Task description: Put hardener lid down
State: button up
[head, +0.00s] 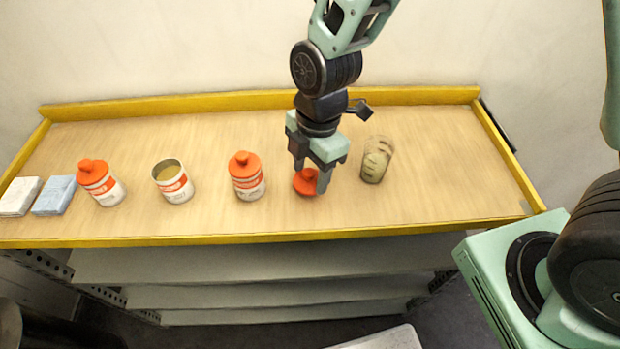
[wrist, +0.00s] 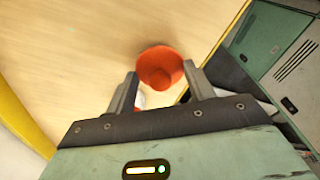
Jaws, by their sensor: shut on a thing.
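My gripper (head: 311,177) is shut on an orange-red lid (head: 305,184) with a raised knob, low over the wooden worktop. In the wrist view the lid (wrist: 160,66) sits between the fingertips. I cannot tell whether its underside touches the wood. An open can (head: 172,182) with a white and orange label stands left of centre, its tan contents showing. A closed can (head: 247,177) with an orange lid stands just left of my gripper, and another closed can (head: 101,184) stands further left.
A stained, semi-clear cup (head: 376,160) stands close to the right of my gripper. Two flat packs, one white (head: 18,196) and one blue (head: 54,195), lie at the left end. A yellow rim (head: 270,238) edges the worktop (head: 445,170). Its right part is clear.

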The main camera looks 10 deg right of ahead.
aim_at(311, 184)
jog(key=shift+f+p, duration=0.5)
jog(key=shift+f, duration=1.7)
jog(key=shift+f, duration=0.1)
jog(key=o, duration=0.9)
jog(key=shift+o, duration=0.2)
